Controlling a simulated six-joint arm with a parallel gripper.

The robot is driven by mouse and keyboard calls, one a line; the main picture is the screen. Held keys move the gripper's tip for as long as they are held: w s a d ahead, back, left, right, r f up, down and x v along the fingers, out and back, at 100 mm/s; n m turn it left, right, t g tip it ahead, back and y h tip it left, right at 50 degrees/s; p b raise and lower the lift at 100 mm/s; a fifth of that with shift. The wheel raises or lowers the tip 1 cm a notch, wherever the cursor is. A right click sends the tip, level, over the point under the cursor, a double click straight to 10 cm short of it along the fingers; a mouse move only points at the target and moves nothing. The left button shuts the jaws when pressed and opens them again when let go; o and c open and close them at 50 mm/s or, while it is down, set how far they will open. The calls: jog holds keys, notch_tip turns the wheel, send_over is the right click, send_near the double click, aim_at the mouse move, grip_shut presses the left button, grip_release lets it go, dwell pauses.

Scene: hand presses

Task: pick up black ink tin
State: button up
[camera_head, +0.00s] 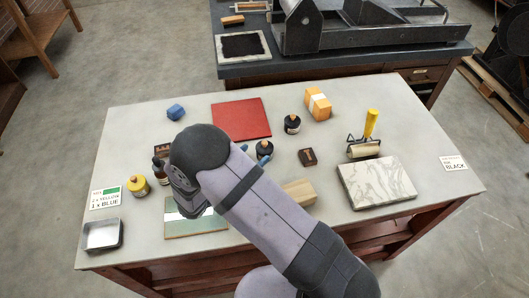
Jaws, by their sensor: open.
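A black tin (292,124) with a pale label stands upright near the back middle of the table, right of the red sheet. A second dark tin (265,148) stands nearer, just beyond my arm; I cannot tell its ink colour. My gripper (184,207) points down over the left part of the table, above the green plate (205,226). It is open, well left of and nearer than both dark tins. Its fingertips are hard to make out, and no object shows between them.
A yellow tin (139,186) and small dark items stand left of my gripper. A red sheet (241,119), orange-yellow block (318,104), yellow-handled roller (365,143) and marble slab (377,182) lie around. My arm hides the table's centre.

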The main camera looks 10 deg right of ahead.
aim_at(263, 146)
jog(key=shift+p+x, duration=0.4)
jog(key=shift+x, duration=0.75)
jog(key=shift+w+d+r+p, duration=0.1)
jog(key=shift+w+d+p, duration=0.2)
jog(key=shift+d+p, duration=0.15)
jog(key=shift+p+x, duration=0.8)
jog(key=shift+x, duration=1.25)
jog(key=shift+w, duration=0.1)
jog(key=c, duration=1)
